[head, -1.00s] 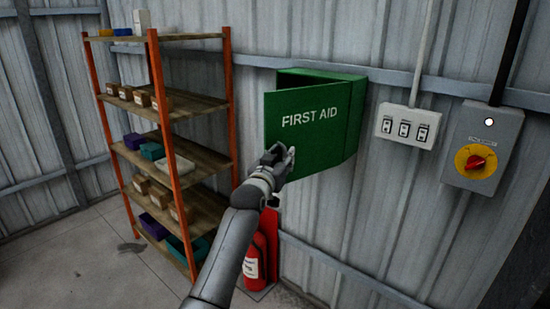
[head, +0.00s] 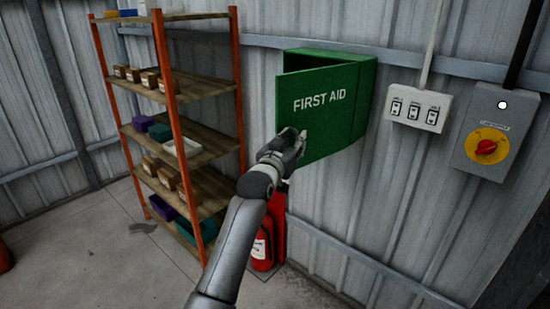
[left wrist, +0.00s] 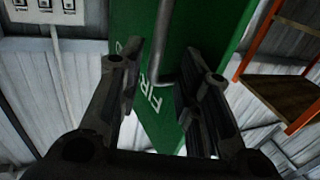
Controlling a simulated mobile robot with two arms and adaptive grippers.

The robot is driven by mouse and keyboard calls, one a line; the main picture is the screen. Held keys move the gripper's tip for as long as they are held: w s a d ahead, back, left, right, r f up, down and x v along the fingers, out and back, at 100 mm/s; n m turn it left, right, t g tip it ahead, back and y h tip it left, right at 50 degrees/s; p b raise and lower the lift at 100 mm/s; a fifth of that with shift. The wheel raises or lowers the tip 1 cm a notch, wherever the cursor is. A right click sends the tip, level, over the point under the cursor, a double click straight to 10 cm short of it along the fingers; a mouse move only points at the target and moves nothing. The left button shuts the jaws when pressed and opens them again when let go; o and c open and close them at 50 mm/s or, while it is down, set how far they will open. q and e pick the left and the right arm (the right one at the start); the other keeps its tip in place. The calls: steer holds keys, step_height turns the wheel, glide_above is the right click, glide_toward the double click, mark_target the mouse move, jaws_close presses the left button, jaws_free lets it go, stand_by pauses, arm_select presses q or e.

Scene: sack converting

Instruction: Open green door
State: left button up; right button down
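The green door (head: 320,108), marked FIRST AID, belongs to a green cabinet (head: 364,95) on the wall. My left gripper (head: 300,137) is in front of the door's lower left part. In the left wrist view the two fingers (left wrist: 160,75) are spread, with a grey bar handle (left wrist: 166,45) between them and the green door (left wrist: 210,28) behind. The handle shows no clear contact with either finger. It is hidden by the gripper in the head view. My right gripper is not in view.
An orange shelf rack (head: 164,75) with boxes stands left of the cabinet. A red fire extinguisher (head: 263,245) is on the floor below. A switch box (head: 420,107) and a grey panel with a yellow-red knob (head: 488,145) are on the wall to the right.

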arm_select(q)
steer(key=a+v, duration=0.1)
steer(key=v, duration=0.8)
steer(key=shift+a+f, duration=0.25)
steer(key=shift+a, duration=0.2)
